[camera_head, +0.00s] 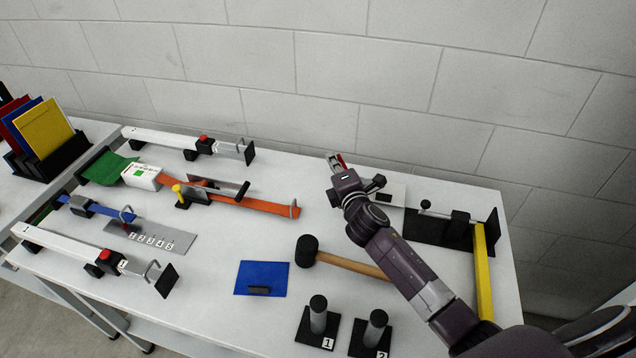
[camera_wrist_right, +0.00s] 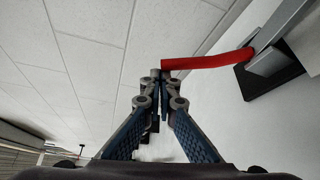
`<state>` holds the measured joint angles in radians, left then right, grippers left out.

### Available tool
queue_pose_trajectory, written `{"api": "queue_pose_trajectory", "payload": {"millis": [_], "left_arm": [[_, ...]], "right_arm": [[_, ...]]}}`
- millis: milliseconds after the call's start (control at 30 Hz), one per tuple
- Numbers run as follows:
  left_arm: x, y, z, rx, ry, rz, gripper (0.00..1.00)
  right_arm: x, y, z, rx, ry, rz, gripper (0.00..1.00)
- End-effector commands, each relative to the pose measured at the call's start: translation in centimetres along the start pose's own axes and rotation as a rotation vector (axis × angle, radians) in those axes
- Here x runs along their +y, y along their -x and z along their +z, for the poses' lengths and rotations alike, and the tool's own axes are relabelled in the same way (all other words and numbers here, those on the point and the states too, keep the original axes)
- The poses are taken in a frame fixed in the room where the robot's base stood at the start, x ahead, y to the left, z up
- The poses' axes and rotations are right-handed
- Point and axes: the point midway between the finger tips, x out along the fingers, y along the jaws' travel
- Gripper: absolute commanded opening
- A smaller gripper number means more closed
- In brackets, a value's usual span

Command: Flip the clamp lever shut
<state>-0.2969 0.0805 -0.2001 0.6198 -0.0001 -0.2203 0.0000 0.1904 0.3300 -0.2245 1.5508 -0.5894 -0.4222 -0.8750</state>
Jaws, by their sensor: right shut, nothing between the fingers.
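The clamp lever, a red bar (camera_wrist_right: 208,62), runs across the upper part of the right wrist view. Its right end meets a grey metal part (camera_wrist_right: 278,42) on a black block (camera_wrist_right: 270,74). My right gripper (camera_wrist_right: 160,76) is shut and empty, with its tips right by the lever's free left end; I cannot tell whether they touch. In the head view my right gripper (camera_head: 334,158) is near the back edge of the table by the wall, with a bit of red (camera_head: 343,161) beside it. My gripper and arm hide most of the clamp there. My left gripper is not in view.
A mallet (camera_head: 308,250) lies under my right forearm, near two black-capped posts (camera_head: 318,314) (camera_head: 376,328). A black fixture with a yellow bar (camera_head: 483,270) stands at the right. Rail fixtures (camera_head: 165,138) fill the left. The wall (camera_head: 400,60) is close behind.

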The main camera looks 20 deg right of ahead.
Motion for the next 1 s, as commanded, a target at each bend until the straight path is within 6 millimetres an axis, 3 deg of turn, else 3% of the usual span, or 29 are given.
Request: {"api": "queue_pose_trajectory", "payload": {"millis": [100,400,1000], "left_arm": [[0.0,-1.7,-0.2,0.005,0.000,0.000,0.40],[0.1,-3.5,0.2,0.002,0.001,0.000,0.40],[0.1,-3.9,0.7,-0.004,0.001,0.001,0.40]], "right_arm": [[-0.3,0.4,0.7,-0.001,-0.073,0.042,0.00],[0.2,1.2,1.9,0.000,-0.197,0.114,0.00],[0.6,1.4,2.6,-0.003,-0.235,0.136,0.00]]}}
